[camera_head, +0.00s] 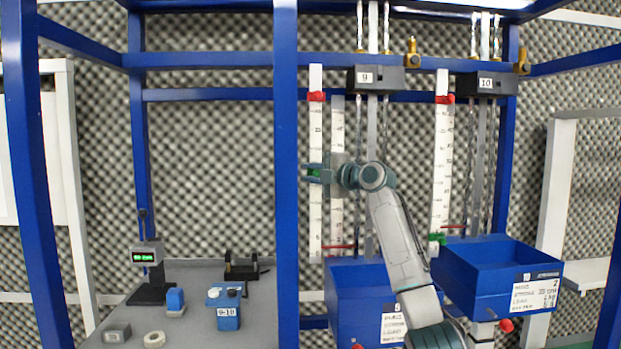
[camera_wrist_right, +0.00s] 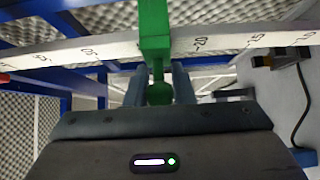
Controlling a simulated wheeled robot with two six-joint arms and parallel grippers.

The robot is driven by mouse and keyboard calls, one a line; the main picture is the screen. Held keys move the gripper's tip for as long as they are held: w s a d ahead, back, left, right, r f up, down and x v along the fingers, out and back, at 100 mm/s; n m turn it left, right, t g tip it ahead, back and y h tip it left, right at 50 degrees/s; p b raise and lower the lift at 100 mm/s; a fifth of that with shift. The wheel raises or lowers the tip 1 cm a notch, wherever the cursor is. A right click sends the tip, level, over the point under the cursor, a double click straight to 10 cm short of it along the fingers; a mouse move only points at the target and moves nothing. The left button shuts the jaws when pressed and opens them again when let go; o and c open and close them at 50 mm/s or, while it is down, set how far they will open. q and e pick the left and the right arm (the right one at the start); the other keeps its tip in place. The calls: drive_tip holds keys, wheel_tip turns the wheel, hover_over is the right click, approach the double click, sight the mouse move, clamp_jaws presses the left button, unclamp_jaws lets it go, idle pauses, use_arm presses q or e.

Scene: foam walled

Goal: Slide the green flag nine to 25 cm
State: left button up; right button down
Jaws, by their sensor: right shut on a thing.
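The green flag of station nine (camera_head: 313,172) sits partway up the white scale nine (camera_head: 316,210). My right gripper (camera_head: 322,174) is at its height, reaching in from the right. In the right wrist view the green flag (camera_wrist_right: 154,28) straddles the scale (camera_wrist_right: 115,48), and the fingers of my right gripper (camera_wrist_right: 159,88) are shut on its rounded green knob. The flag lies between what look like the 30 and 20 marks; it covers the scale between them, so no 25 is readable. My left gripper is not in view.
A red flag (camera_head: 316,97) is near the top of scale nine. Scale ten (camera_head: 443,150) stands to the right, its green flag (camera_head: 437,239) low. Blue bins (camera_head: 490,285) stand below. A blue post (camera_head: 286,180) rises just left of my gripper. A grey table (camera_head: 190,335) holds small items.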

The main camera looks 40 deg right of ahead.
drive_tip(key=shift+r, duration=0.3)
drive_tip(key=c, duration=1.5)
unclamp_jaws()
drive_tip(key=shift+o, duration=1.3)
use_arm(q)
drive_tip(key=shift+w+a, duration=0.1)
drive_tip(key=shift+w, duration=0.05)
use_arm(e)
drive_tip(key=shift+f, duration=0.1)
drive_tip(key=shift+s+d+f, duration=0.1)
drive_tip(key=shift+s+d, duration=0.05)
drive_tip(key=shift+s, duration=0.1)
use_arm(q)
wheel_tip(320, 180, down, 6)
drive_tip(key=b, duration=0.6)
use_arm(e)
drive_tip(key=v, duration=1)
drive_tip(key=shift+s, duration=0.15)
